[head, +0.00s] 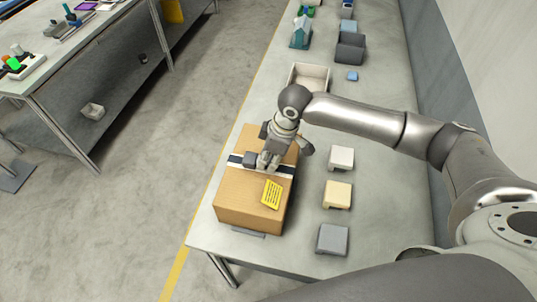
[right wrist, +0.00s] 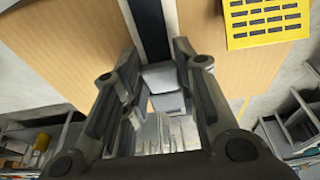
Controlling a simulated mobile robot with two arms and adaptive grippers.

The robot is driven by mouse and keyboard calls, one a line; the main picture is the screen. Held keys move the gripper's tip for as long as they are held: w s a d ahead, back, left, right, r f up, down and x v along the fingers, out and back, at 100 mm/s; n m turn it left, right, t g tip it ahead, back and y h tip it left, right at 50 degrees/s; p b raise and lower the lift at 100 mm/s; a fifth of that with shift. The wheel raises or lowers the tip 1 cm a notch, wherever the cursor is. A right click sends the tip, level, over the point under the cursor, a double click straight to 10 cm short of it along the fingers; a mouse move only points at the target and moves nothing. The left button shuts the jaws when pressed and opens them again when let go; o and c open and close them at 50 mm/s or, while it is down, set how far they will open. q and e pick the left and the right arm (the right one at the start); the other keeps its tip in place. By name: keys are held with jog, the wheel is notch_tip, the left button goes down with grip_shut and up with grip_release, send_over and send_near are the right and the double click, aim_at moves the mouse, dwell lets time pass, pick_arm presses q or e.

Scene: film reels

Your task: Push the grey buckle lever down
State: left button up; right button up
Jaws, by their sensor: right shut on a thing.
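A brown cardboard box (head: 240,200) sits near the table's left edge, with a dark strap (head: 284,171) across its top. In the head view a grey buckle (head: 249,158) shows at the strap, just left of my right gripper (head: 268,161). In the right wrist view the grey buckle lever (right wrist: 161,77) lies between the fingers of my right gripper (right wrist: 156,62), at the end of the dark strap (right wrist: 148,30). The right gripper is shut on the lever. The head view hides the lever's exact tilt behind the fingers. My left gripper is not in view.
A yellow label (head: 271,194) is on the box. White (head: 341,158), cream (head: 338,194) and grey (head: 332,239) blocks stand to its right. An open tray (head: 309,80) stands behind the box. Clear floor (head: 150,170) lies left of the table.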

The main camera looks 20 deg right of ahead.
jog(key=shift+w, duration=0.1)
jog(key=o, duration=1)
jog(key=shift+o, duration=0.2)
jog(key=v, duration=1.2)
